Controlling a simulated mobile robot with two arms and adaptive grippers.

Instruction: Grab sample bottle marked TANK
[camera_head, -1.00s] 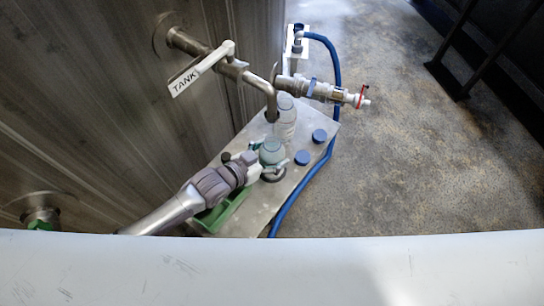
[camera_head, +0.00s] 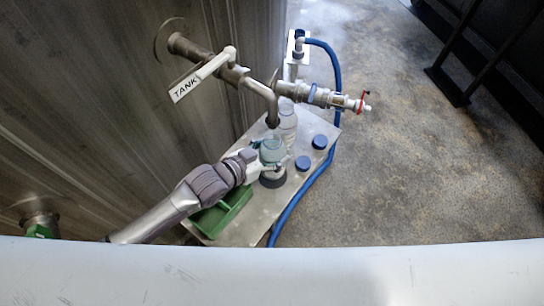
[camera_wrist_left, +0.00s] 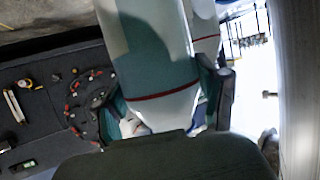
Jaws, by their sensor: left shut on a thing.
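My left gripper (camera_head: 266,165) is shut on a clear greenish sample bottle (camera_head: 271,149) above or at the metal shelf; I cannot tell whether its base touches. In the left wrist view the bottle (camera_wrist_left: 152,62) lies between the fingers (camera_wrist_left: 170,100), with a dark red line around it. No writing is readable on it. A second clear bottle (camera_head: 287,122) stands just behind it, by the bent spout; it also shows in the left wrist view (camera_wrist_left: 205,22). The tag reading TANK (camera_head: 185,86) hangs on the tap handle. My right gripper is not in view.
The metal shelf (camera_head: 250,222) carries a green holder (camera_head: 221,212) and two blue caps (camera_head: 320,142). The spout (camera_head: 270,103) and a side valve (camera_head: 320,95) overhang the shelf. A blue hose (camera_head: 337,80) runs along its right edge. The floor to the right is clear.

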